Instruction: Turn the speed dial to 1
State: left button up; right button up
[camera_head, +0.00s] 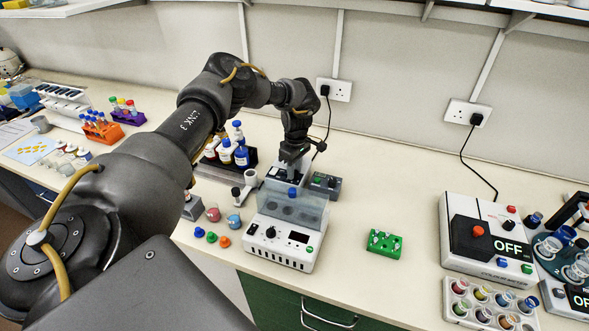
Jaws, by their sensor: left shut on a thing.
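My right gripper is not in view.
A green rack (384,244) stands to the right with bare bench around it. Farther right is a white device (485,240) reading OFF, with a rack of coloured vials (490,305) before it. Blue-capped bottles (241,154) stand left of the gripper. Small coloured pieces lie at the front edge.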

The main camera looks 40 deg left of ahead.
aim_at(297, 171)
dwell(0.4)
pick_arm(q)
jog(key=o, duration=1)
notch_tip(297, 171, up, 11)
jog(key=b, duration=0.3)
jog(key=shift+w, duration=0.35)
jog(key=shift+f, duration=0.1)
jog(key=shift+d, duration=0.15)
